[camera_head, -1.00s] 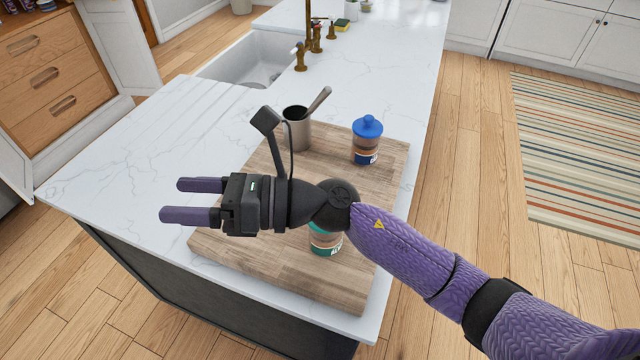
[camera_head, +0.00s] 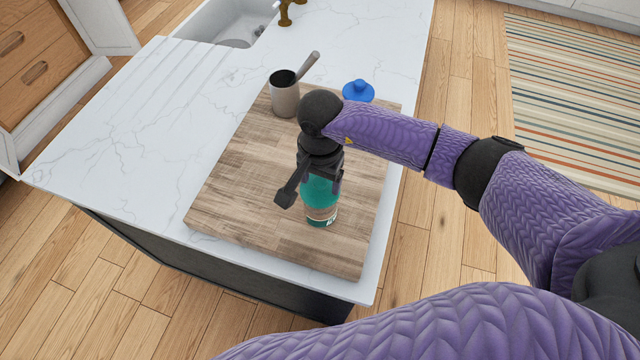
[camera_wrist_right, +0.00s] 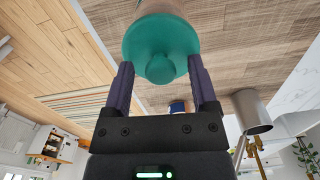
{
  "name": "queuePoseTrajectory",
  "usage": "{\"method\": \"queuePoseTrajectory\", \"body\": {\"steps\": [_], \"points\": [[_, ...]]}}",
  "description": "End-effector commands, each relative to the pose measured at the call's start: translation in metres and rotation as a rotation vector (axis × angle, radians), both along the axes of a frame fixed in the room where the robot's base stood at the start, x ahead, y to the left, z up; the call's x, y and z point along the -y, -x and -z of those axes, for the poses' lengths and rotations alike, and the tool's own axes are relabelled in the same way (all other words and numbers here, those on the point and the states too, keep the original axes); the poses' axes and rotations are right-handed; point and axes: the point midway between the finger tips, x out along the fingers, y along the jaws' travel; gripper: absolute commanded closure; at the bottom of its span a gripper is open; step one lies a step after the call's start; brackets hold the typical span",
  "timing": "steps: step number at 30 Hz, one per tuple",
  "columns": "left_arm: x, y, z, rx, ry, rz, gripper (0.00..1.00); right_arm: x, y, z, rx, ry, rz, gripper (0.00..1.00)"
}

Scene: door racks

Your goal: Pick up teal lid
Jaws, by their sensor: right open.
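The teal lid (camera_head: 321,190) sits on a jar (camera_head: 320,214) that stands on the wooden board near its front right. In the wrist view the teal lid (camera_wrist_right: 161,48) is round with a knob on top. My right gripper (camera_head: 322,180) points down just above the lid. In the wrist view my right gripper (camera_wrist_right: 160,82) is open, with one finger on each side of the lid's knob. I cannot tell whether the fingers touch the lid. My left gripper is not in view.
The wooden board (camera_head: 245,175) lies on the white counter (camera_head: 150,130). A grey cup (camera_head: 285,98) with a spoon stands at the back of the board. A blue lid (camera_head: 358,91) shows behind my arm. The board's left side is clear.

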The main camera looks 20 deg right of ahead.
Motion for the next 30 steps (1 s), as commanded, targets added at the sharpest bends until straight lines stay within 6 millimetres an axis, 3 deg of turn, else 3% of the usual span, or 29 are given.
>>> {"method": "queuePoseTrajectory", "body": {"steps": [5, 15, 25, 30], "points": [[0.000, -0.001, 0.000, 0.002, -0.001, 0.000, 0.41, 0.000, 0.000, 0.000, 0.001, -0.001, 0.000, 0.27], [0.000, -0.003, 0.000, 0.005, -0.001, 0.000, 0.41, 0.000, 0.000, 0.000, 0.001, -0.002, 0.001, 0.99], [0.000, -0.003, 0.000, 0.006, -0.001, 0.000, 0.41, -0.001, 0.000, -0.002, 0.001, -0.002, 0.001, 1.00], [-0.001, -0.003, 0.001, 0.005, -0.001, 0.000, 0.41, 0.000, -0.002, -0.037, 0.007, -0.002, -0.001, 1.00]]}}
